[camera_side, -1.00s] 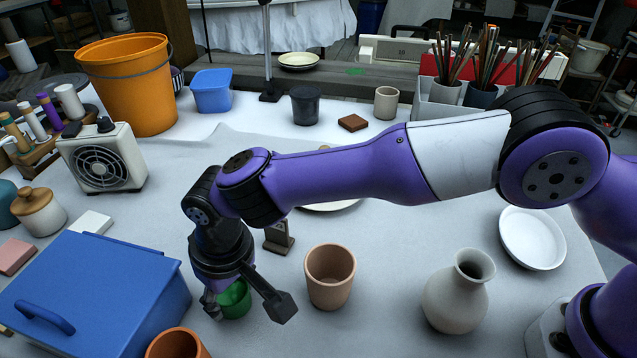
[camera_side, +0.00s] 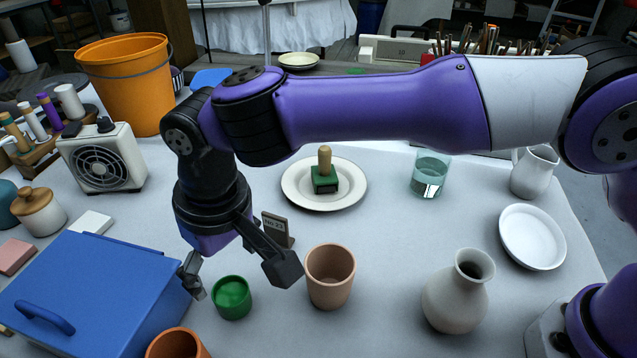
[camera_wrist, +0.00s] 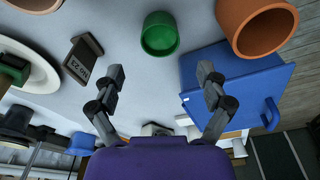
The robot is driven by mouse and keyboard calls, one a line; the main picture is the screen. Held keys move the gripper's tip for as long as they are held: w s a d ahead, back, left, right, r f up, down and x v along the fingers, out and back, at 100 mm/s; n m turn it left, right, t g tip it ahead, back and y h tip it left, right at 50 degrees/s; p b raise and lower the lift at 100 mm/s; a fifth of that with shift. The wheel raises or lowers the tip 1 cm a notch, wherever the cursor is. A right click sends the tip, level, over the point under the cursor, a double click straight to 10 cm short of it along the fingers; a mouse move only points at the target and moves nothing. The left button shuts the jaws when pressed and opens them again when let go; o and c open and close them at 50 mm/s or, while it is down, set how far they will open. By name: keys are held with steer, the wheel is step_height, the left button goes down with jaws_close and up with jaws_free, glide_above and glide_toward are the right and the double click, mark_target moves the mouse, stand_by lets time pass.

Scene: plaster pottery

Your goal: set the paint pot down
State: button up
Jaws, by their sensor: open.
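The paint pot is a small green pot (camera_side: 232,298) standing upright on the pale cloth, between the blue box and a terracotta pot. It also shows in the wrist view (camera_wrist: 160,34). My gripper (camera_side: 238,276) is open and empty above the green pot, its fingers spread wide to either side in the side view. In the wrist view my gripper (camera_wrist: 161,80) has both fingers apart, with the green pot beyond them and nothing between them.
A terracotta pot (camera_side: 330,276) stands close right of the green pot, another terracotta pot (camera_side: 177,345) in front. A blue box (camera_side: 95,290) is left. A number sign (camera_side: 277,230) stands behind. A plate (camera_side: 292,200) holds a green stamp-like block (camera_side: 325,180). A pale vase (camera_side: 455,297) stands right.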

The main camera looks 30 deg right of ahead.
steer(key=d+r+m+t, duration=0.1)
steer(key=d+r, duration=0.5)
steer(key=d, duration=0.4)
steer(key=d+r+m+t, duration=0.1)
steer(key=d+r, duration=0.5)
steer(key=d, duration=0.3)
steer(key=s+d+f+m+t, duration=0.2)
steer(key=s+d+f, duration=0.1)
steer(key=s+d, duration=0.7)
steer(key=d, duration=0.4)
steer(key=shift+s+d+f+h, duration=0.15)
steer(key=shift+s+d+h, duration=0.25)
